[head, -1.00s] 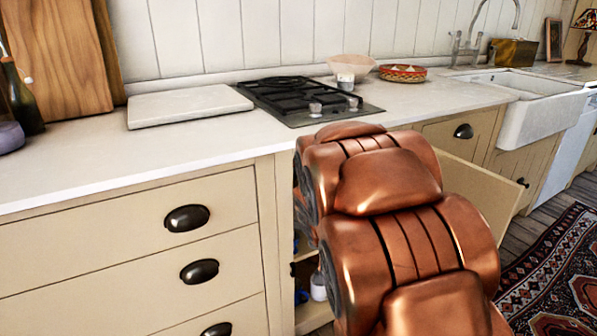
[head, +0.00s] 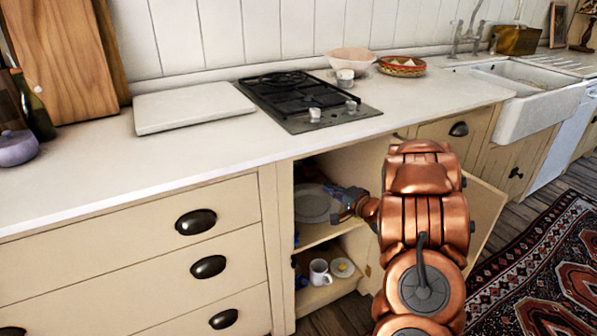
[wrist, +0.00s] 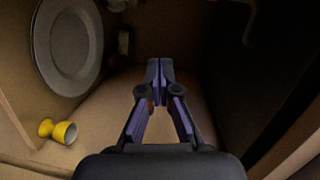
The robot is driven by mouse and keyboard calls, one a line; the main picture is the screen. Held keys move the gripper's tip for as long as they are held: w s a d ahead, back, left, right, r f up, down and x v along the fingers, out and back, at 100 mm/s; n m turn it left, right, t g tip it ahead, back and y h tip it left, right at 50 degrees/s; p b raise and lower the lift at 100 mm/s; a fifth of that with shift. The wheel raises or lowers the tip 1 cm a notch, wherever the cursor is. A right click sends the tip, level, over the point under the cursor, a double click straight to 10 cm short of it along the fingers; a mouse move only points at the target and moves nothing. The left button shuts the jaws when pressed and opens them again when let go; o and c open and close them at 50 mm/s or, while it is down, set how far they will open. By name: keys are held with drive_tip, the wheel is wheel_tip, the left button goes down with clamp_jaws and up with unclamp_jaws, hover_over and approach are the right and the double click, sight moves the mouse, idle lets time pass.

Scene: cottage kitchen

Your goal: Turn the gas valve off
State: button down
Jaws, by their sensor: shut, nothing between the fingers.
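My gripper (head: 338,196) reaches into the open cabinet below the hob. In the wrist view my gripper (wrist: 160,72) has its fingertips together with nothing between them. No gas valve can be clearly made out. A small dark fitting (wrist: 123,42) stands at the back of the compartment, left of my fingertips and apart from them. It is too dim to tell whether it is the valve.
A grey plate (wrist: 68,40) leans upright at the left, with a yellow egg cup (wrist: 58,130) lying near it. A white mug (head: 319,271) stands on the lower shelf (head: 318,294). The open cabinet door (head: 484,218) is right of my arm. The hob (head: 305,98) is above.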

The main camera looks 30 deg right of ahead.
drive_tip(key=w+a+r+m+t+y+b, duration=0.1)
drive_tip(key=w+a, duration=0.5)
drive_tip(key=w, duration=0.3)
drive_tip(key=shift+r+b, duration=0.15)
drive_tip(key=shift+b, duration=0.25)
idle(0.5)
drive_tip(key=shift+r+p, duration=0.15)
drive_tip(key=shift+p, duration=0.45)
drive_tip(key=shift+a+f+p, duration=0.15)
drive_tip(key=shift+f+p, duration=0.1)
drive_tip(key=shift+p, duration=1.25)
